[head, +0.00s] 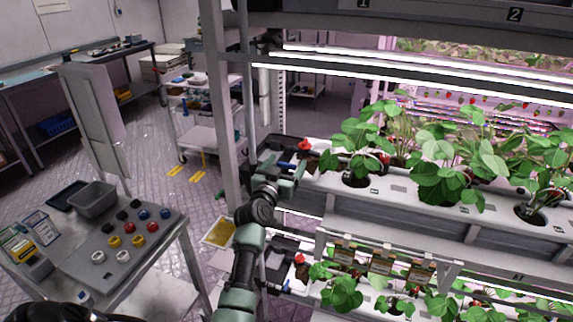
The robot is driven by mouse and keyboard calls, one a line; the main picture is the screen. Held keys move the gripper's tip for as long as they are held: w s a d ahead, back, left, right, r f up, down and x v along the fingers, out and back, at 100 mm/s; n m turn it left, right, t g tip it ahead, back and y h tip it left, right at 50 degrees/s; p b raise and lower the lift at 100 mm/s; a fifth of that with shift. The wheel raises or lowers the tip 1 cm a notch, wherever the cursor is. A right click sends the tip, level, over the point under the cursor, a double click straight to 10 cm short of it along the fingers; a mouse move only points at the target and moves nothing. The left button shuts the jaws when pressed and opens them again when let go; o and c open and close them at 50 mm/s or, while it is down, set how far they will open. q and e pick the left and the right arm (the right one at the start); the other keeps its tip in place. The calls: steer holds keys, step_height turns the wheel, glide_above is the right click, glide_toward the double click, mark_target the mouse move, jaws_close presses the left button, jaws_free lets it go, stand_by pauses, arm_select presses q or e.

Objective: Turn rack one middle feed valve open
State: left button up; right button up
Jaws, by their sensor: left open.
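A red valve handle (304,145) sits at the left end of the middle growing shelf of the rack under sign 1 (363,3). Whether the valve is open or closed cannot be told at this size. My left gripper (287,163) is open, close below and left of this handle; I cannot tell whether they touch. The gripper and wrist hide part of the shelf end around the valve. A second red valve handle (299,258) shows at the left end of the lower shelf, right of my forearm. My right gripper is not in view.
The white middle trough (400,190) holds strawberry plants (440,165). A grey rack post (229,110) stands just left of my wrist. A table at lower left carries a board of coloured knobs (125,240) and a grey bin (92,197). Open floor lies behind, near a cart (208,140).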

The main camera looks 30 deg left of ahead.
arm_select(q)
steer(key=b+v, duration=0.1)
steer(key=v, duration=0.6)
steer(key=shift+s, duration=0.2)
